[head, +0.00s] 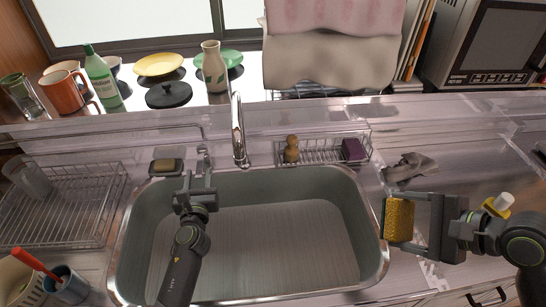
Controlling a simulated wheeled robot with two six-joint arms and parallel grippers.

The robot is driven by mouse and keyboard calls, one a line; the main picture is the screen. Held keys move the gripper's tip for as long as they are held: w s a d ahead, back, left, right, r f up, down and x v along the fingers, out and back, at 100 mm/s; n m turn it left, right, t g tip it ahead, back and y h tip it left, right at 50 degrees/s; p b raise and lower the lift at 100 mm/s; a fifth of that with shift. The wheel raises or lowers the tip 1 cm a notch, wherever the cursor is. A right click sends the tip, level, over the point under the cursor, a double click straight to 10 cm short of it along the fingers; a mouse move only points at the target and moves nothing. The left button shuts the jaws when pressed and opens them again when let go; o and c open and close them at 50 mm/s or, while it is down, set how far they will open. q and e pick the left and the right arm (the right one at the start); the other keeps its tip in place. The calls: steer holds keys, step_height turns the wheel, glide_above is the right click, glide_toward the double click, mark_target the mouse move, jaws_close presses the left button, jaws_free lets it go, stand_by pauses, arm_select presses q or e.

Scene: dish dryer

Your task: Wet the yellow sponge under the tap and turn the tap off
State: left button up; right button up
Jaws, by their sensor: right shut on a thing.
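The yellow sponge (399,219) is in my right gripper (408,218), which is shut on it over the counter just past the sink's right rim. The chrome tap (238,130) rises behind the sink (270,220), its spout over the sink's back edge. No water stream shows from it. The tap's lever (203,158) stands to the left of the spout. My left gripper (198,178) is open, its two fingers apart and pointing at the lever from the front. I cannot tell whether it touches the lever.
A wire rack (325,152) with a brush (291,150) and a purple sponge (354,149) sits behind the sink. A soap dish (166,167) is left of the lever. A dish rack (70,205) stands left. A grey cloth (409,167) lies right. The sink basin is empty.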

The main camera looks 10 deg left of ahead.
mark_target(200, 165)
arm_select(q)
steer(key=shift+x, duration=2.2)
jaws_close()
